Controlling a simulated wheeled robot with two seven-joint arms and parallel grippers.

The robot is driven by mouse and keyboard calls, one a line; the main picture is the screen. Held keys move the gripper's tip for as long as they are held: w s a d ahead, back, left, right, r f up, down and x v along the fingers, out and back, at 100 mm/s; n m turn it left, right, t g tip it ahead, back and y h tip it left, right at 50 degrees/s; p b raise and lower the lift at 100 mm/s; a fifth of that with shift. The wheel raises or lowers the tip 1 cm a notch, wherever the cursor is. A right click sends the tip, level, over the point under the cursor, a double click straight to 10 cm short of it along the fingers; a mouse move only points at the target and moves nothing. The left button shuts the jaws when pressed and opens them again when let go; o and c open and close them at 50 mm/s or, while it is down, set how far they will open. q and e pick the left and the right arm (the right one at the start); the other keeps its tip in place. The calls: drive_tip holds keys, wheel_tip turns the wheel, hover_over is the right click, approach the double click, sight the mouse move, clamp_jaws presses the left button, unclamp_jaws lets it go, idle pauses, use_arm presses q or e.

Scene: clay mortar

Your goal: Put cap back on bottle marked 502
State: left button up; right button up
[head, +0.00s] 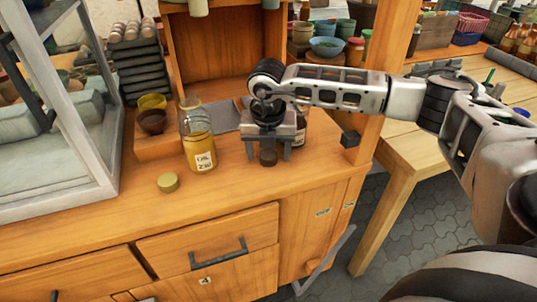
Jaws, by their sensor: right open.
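My right gripper (268,153) reaches in from the right and points down at the wooden counter, fingers apart. A small dark brown round thing, perhaps a cap (267,158), shows between its fingertips; I cannot tell whether they touch it. A dark bottle (301,128) stands just behind and right of the gripper, mostly hidden, its label unreadable. I see no readable 502. My left gripper is out of view.
A low wooden block (157,148) with small bowls stands left of the clear bottle. A glass-sided case (62,110) borders the counter on the left, and a wooden post (385,50) rises at right. The counter's front left (110,215) is clear.

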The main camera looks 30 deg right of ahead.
drive_tip(key=shift+f, duration=0.1)
drive_tip(key=c, duration=1)
drive_tip(key=shift+r, duration=0.4)
wheel_tip(320, 180, up, 2)
drive_tip(key=shift+r+b, duration=0.15)
drive_tip(key=shift+b, duration=0.2)
drive_tip(key=s+a+r+b, duration=0.1)
drive_tip(key=s+a+r, duration=0.8)
drive_tip(key=a+r, duration=0.1)
drive_tip(key=shift+s, duration=0.4)
